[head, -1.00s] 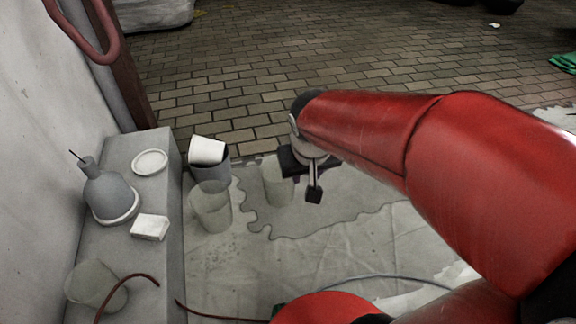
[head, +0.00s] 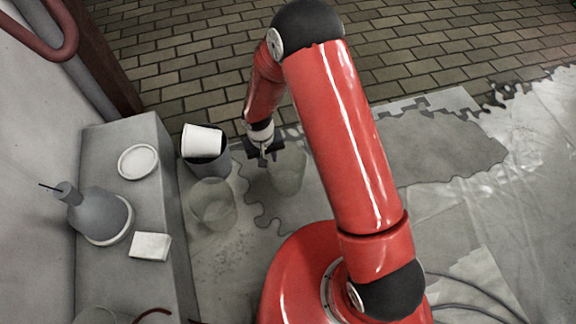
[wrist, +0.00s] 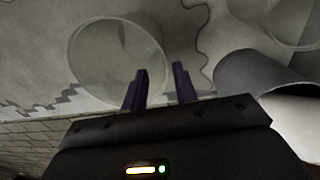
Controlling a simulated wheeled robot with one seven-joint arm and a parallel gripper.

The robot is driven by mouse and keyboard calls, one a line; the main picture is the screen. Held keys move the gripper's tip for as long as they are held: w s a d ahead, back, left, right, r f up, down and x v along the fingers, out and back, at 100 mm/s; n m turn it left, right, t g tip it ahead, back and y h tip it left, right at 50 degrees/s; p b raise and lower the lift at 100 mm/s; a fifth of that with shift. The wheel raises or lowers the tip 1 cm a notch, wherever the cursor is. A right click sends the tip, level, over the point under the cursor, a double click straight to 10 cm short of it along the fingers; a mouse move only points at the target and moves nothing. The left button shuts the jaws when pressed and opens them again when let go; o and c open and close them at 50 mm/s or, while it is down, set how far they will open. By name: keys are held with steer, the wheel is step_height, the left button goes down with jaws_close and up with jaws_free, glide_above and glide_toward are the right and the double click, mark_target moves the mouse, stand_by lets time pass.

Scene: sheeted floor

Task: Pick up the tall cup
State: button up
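A translucent, tall-looking cup (head: 288,172) stands on the sheeted floor; it also shows in the wrist view (wrist: 112,62), left of my fingers. A second translucent cup (head: 212,206) stands to its left. A grey cup (head: 219,163) behind that one has a white cup (head: 202,139) tilted in its mouth. I cannot tell for certain which is the tall cup. My gripper (head: 264,154) is at the upper left of the first translucent cup in the head view. Contact with the cup cannot be told.
A grey ledge (head: 160,200) along the left wall bears a grey bottle (head: 97,216), a white dish (head: 138,162) and a white block (head: 150,246). The grey and white cups (wrist: 300,125) are close on the wrist view's right.

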steer(key=f, duration=0.3)
steer(key=f+b, duration=0.1)
steer(key=f, duration=0.3)
steer(key=shift+w, duration=0.2)
steer(key=shift+r, duration=0.1)
jaws_close()
